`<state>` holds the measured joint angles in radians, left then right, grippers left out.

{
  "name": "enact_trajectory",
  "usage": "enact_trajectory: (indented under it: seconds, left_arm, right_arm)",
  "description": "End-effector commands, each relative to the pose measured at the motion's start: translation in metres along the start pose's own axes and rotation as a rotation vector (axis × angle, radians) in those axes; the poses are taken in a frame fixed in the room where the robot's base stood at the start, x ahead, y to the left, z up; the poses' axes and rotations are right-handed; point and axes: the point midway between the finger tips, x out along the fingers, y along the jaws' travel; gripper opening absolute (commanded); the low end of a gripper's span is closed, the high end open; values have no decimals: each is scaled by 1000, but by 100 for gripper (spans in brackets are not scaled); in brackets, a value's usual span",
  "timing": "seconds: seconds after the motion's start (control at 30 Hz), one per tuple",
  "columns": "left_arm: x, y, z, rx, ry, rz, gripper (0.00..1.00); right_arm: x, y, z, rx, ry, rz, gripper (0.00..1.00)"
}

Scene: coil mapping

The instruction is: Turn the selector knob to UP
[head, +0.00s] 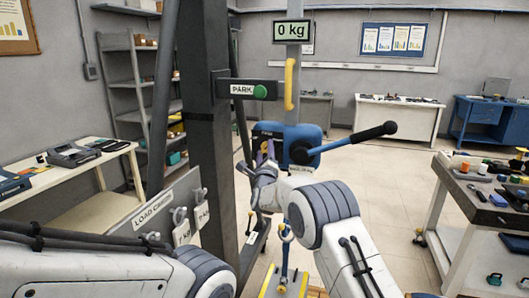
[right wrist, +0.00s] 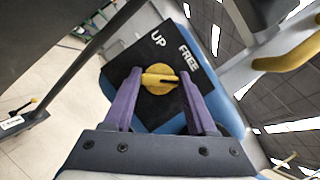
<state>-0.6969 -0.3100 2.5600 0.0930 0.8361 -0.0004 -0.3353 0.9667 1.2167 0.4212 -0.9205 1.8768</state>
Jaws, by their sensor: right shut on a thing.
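The selector knob (right wrist: 160,80) is round and yellow with a raised grip bar, on a black plate (right wrist: 133,82) marked UP and FREE. A dark line on the bar points right in the right wrist view, below FREE and away from UP. The plate is on the blue housing (head: 310,133) in the head view. My right gripper (right wrist: 161,84) has its purple fingers on both sides of the knob and is shut on it. In the head view, my right gripper (head: 264,150) is at the plate, and the knob is mostly hidden. My left gripper is out of view.
A crank with a black handle (head: 376,132) sticks out right of the housing. A dark post (head: 207,120) stands left of it, with a PARK arm (head: 245,89) and yellow handle (head: 290,84) above. A display (head: 291,30) reads 0 kg. A cluttered bench (head: 455,205) stands right.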

Motion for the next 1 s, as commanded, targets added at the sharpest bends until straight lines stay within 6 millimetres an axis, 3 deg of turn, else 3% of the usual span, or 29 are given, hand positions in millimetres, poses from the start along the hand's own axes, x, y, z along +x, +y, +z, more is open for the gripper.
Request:
enact_trajectory:
  seconds: [0.27,0.63,0.83,1.0]
  left_arm:
    - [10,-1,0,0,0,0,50]
    - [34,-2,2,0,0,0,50]
    - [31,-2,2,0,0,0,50]
    - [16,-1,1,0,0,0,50]
  right_arm:
    - [-1,1,0,-56,-2,24,2]
    - [-1,0,0,-318,-2,132,2]
    - [0,-3,2,-494,-2,207,2]
    - [1,-5,4,-643,-2,271,2]
